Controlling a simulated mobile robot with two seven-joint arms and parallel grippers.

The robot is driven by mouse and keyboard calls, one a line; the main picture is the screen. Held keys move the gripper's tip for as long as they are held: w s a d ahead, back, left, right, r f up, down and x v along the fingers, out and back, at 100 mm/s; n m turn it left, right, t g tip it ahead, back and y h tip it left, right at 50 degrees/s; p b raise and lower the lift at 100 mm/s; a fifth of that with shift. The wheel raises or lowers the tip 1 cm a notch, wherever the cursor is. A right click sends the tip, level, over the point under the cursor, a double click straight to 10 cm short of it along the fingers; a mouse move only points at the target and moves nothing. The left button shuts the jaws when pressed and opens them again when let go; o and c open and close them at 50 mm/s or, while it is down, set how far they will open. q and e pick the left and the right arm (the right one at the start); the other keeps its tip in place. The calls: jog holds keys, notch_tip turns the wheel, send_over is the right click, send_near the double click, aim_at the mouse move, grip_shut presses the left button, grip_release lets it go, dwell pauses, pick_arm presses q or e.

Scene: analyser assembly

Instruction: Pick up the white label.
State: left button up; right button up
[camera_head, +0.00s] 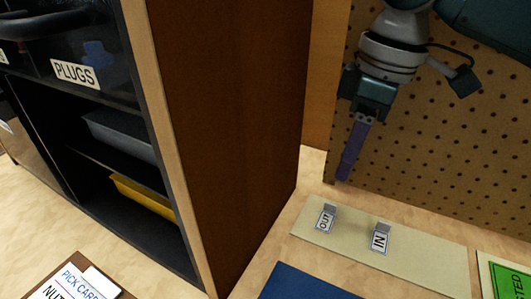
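My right gripper (344,179) points down from the top right, in front of the pegboard. Its fingertips appear above and a little right of the "OUT" label in the picture, apart from both labels. Its fingers overlap in this view, so their opening cannot be seen, and nothing held shows. My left gripper is not in view.
A shelf unit with a tall brown side panel (225,110) stands left of the labels. It holds a "PLUGS" bin (110,92), a grey tray and a yellow tray (142,196). A pegboard (470,150) rises behind.

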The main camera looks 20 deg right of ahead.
jog(key=f, duration=0.1)
jog(key=b, duration=0.1)
send_over(331, 204)
jog(key=f, duration=0.4)
jog(key=shift+s, duration=0.4)
jog(key=f, duration=0.1)
jog(key=f+b, duration=0.1)
jog(key=f, duration=0.1)
jog(key=f+b, duration=0.1)
jog(key=f, duration=0.1)
jog(key=shift+w+f, duration=0.1)
jog(key=shift+w, duration=0.25)
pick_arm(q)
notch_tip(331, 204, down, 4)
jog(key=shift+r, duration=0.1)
pick_arm(e)
jog(key=shift+d, duration=0.1)
jog(key=shift+c, duration=0.2)
grip_shut()
